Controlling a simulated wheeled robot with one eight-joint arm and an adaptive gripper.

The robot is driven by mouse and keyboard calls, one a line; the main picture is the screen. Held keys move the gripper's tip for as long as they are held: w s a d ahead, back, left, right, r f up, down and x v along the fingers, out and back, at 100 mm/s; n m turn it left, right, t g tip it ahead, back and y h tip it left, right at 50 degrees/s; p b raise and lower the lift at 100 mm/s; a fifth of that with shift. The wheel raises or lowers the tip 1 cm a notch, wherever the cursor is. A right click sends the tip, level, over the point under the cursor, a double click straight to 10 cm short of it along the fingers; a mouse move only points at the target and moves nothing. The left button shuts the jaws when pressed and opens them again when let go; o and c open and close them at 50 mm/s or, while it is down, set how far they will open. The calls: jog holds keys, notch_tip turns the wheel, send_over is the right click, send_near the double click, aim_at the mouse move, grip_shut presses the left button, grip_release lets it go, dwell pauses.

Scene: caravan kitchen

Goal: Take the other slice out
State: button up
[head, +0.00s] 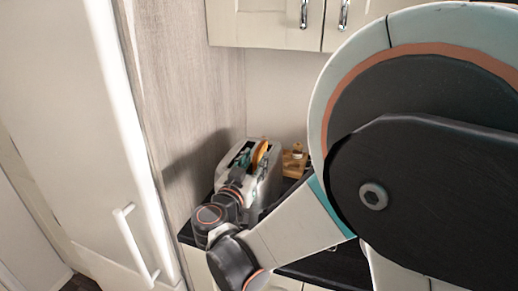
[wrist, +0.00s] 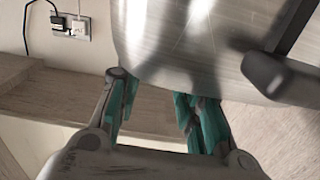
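The toaster (head: 268,187) stands on the dark worktop in the corner by the tall wood-grain panel. A yellow-orange slice (head: 260,153) shows upright at its top. My gripper (head: 243,159) is at the top of the toaster, just left of the slice in the head view; the gap between them cannot be judged. In the wrist view my gripper (wrist: 158,100) has its teal-padded fingers apart, with nothing seen between them. The toaster's brushed-metal side (wrist: 205,45) and a dark lever (wrist: 265,72) fill the upper right there. The slice does not show in the wrist view.
A small wooden stand (head: 294,161) is right of the toaster. The wood-grain panel (head: 195,90) rises close on the left. Wall cabinets (head: 265,22) hang above. A socket with a plug (wrist: 70,27) is on the wall. My arm hides much of the worktop.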

aim_at(262, 148)
jog(key=x, duration=0.2)
jog(key=b+x, duration=0.1)
jog(key=x, duration=0.1)
jog(key=shift+w+a, duration=0.2)
jog(key=shift+c, duration=0.3)
grip_shut()
jog(key=shift+r, duration=0.1)
